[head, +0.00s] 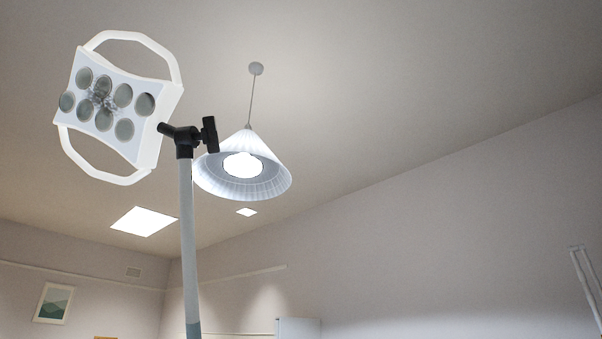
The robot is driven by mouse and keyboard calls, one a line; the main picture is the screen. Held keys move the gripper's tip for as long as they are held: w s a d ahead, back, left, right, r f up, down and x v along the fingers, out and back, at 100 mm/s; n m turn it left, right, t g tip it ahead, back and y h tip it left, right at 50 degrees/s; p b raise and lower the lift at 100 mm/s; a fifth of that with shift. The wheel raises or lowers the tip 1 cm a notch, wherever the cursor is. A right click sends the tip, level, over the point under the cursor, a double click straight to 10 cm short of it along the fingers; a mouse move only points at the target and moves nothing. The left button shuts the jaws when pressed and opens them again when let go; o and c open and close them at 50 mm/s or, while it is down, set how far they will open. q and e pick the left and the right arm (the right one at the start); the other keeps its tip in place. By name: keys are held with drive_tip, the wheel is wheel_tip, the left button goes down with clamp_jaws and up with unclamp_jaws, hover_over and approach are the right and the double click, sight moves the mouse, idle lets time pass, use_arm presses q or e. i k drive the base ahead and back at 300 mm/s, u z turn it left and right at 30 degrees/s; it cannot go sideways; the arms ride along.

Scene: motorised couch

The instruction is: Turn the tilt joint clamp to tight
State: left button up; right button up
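The tilt joint clamp (209,134) is a black knob or lever on the right side of a black joint (184,138). The joint sits on top of a light grey pole (188,240). The clamp's long side stands nearly upright, leaning slightly. I cannot tell from this view how tight it is. The joint carries a white lamp head (112,105) with several round grey lenses and two white loop handles, tilted up to the left. Neither of my grippers is in view.
A white conical pendant lamp (243,168) hangs from the ceiling, and its shade shows just right of the pole. A framed picture (53,303) hangs on the wall at lower left. A pale frame-like object (585,290) stands at the right edge. The space right of the clamp looks open.

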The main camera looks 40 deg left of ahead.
sight(208, 134)
drive_tip(key=z, duration=0.4)
drive_tip(key=i, duration=0.3)
drive_tip(key=u, duration=2.3)
